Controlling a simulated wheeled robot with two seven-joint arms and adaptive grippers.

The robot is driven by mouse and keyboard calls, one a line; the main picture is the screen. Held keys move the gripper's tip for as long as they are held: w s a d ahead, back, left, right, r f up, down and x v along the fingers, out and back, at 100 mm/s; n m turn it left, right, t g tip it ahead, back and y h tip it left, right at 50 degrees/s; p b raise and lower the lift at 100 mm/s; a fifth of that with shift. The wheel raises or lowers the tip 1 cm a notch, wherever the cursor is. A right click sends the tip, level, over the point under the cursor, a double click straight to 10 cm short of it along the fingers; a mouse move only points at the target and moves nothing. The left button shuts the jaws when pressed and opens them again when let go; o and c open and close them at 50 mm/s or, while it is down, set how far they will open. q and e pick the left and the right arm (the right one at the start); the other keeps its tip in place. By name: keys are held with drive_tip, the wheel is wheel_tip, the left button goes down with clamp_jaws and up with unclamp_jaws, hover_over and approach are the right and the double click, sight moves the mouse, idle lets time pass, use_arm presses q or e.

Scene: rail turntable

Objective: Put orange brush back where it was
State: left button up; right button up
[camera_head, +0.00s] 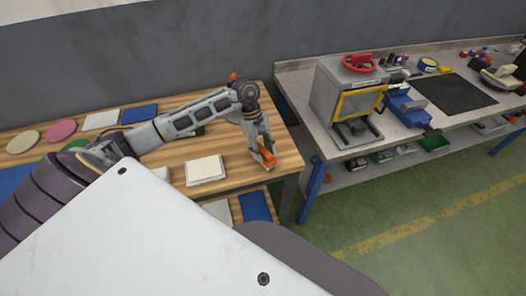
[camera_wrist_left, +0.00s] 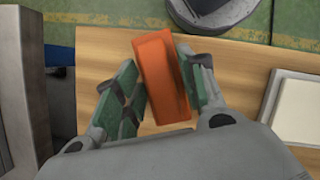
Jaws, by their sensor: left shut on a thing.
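The orange brush (camera_wrist_left: 162,78) is between the green-padded fingers of my left gripper (camera_wrist_left: 160,88) in the left wrist view. The gripper is shut on it, and only its orange body shows. In the head view, my left arm reaches in from the left, and the left gripper (camera_head: 264,158) points down at the right end of the wooden table (camera_head: 232,148). The orange brush (camera_head: 268,158) shows at its fingertips, close over the tabletop. I cannot tell whether it touches the wood. My right gripper is not in view.
A white square block (camera_head: 205,169) lies left of the gripper. Coloured discs and squares lie farther left on the table. A grey workbench (camera_head: 305,90) with a machine (camera_head: 348,95) and a blue vise (camera_head: 408,107) stands to the right. The table's right edge is near the gripper.

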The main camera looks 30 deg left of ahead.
use_arm(q)
drive_tip(key=shift+f, duration=0.5)
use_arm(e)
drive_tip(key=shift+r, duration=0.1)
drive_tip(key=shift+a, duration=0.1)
use_arm(q)
drive_tip(key=shift+f, duration=0.15)
drive_tip(key=o, duration=0.9)
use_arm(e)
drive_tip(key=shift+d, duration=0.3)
use_arm(q)
drive_tip(key=shift+r, duration=0.2)
